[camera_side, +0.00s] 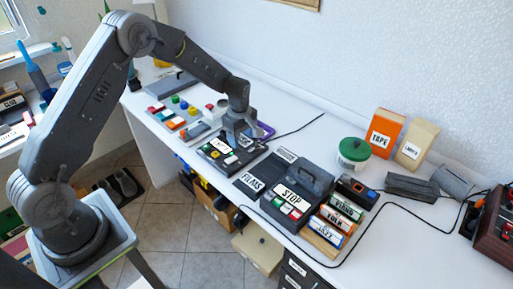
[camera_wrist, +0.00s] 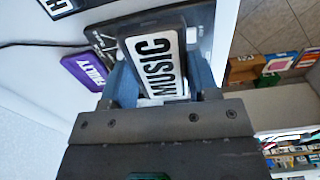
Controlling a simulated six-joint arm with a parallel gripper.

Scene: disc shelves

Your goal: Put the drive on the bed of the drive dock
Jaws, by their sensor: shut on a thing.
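My gripper (camera_side: 236,128) is shut on a drive with a white MUSIC label (camera_wrist: 152,62), which shows between the two fingers in the wrist view. In the side view the gripper points down over a flat dark unit, which I take to be the drive dock (camera_side: 213,156). Part of this dark unit also shows beside the drive in the wrist view (camera_wrist: 103,39). The gripper hides much of the drive, and I cannot tell whether the drive touches the bed.
A purple labelled case (camera_wrist: 84,72) lies close beside the dark unit. A FILMS slab (camera_side: 250,182) and a STOP player (camera_side: 291,196) stand to the right. Coloured blocks (camera_side: 176,124) lie to the left. A thin cable (camera_side: 300,127) runs behind. Open desk (camera_side: 318,105) lies towards the wall.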

